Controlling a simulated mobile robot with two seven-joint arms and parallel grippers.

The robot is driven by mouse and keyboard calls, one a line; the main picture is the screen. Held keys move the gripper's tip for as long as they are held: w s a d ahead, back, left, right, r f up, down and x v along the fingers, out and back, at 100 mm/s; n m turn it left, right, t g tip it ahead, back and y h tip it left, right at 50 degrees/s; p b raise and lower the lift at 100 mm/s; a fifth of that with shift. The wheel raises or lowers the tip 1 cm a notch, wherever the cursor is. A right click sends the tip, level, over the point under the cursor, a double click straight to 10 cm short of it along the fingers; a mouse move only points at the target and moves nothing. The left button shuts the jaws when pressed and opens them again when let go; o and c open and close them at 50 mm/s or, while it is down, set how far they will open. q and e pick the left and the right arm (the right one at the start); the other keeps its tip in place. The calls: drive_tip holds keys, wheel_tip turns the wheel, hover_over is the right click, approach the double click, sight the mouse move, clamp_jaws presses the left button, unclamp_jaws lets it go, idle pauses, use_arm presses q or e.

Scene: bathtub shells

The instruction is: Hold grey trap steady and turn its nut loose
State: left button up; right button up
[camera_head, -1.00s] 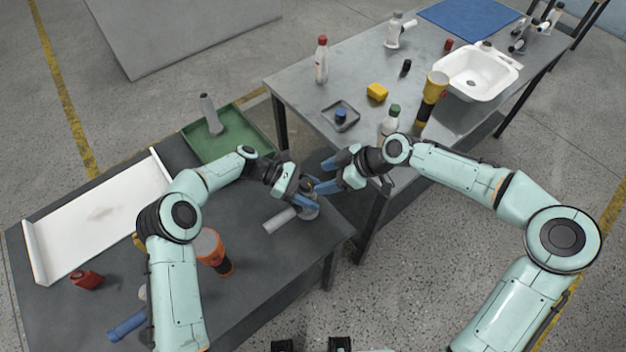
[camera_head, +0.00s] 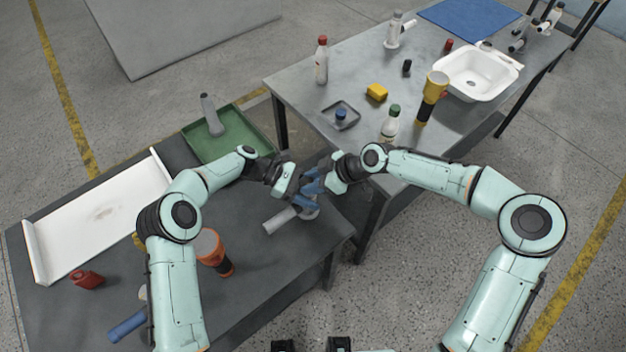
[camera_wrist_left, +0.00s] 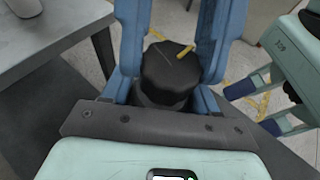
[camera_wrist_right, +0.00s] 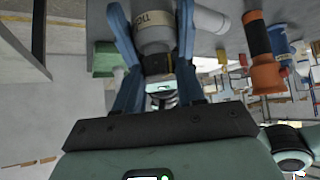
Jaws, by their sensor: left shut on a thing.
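The grey trap (camera_head: 308,211) stands near the right edge of the dark table, its light pipe (camera_head: 280,220) pointing left. My left gripper (camera_head: 303,203) is shut on it; in the left wrist view a dark faceted nut (camera_wrist_left: 168,68) with a yellow mark sits between the blue fingers. The exact contact is hidden. My right gripper (camera_head: 312,184) is close on the trap's right side, and its fingertips show apart in the left wrist view (camera_wrist_left: 255,108). In the right wrist view the trap's lettered body (camera_wrist_right: 154,30) appears between the open fingers; I see no clear grip.
An orange-and-black flashlight (camera_head: 213,250), a white tray (camera_head: 100,222) and a green tray (camera_head: 238,143) share the dark table. The grey workbench (camera_head: 300,90) stands right behind, bearing a white-and-green bottle (camera_head: 390,126), a yellow flashlight (camera_head: 432,98) and a white sink (camera_head: 475,75).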

drive_tip(key=shift+m, duration=0.3)
drive_tip(key=shift+s+a+m+t+h, duration=0.1)
drive_tip(key=shift+s+m+t+h, duration=0.1)
drive_tip(key=shift+m+t, duration=0.35)
drive_tip(key=shift+s+a+m+t+h, duration=0.1)
drive_tip(key=shift+m+t+h, duration=0.1)
drive_tip(key=shift+m+t, duration=0.3)
drive_tip(key=shift+s+a+f+m+t+h, duration=0.15)
drive_tip(key=shift+m+t+h, duration=0.25)
drive_tip(key=shift+m, duration=0.3)
drive_tip(key=shift+s+a+f+m+t+h, duration=0.1)
drive_tip(key=shift+m+t+h, duration=0.25)
drive_tip(key=shift+m, duration=0.3)
drive_tip(key=shift+d+m+h, duration=0.2)
drive_tip(key=shift+m+h, duration=0.05)
drive_tip(key=shift+m, duration=0.25)
drive_tip(key=o, duration=1.1)
drive_tip(key=shift+r+t, duration=0.1)
drive_tip(key=shift+t, duration=0.2)
drive_tip(key=shift+c, duration=0.2)
drive_tip(key=shift+w, duration=0.1)
drive_tip(key=shift+a+r, duration=0.1)
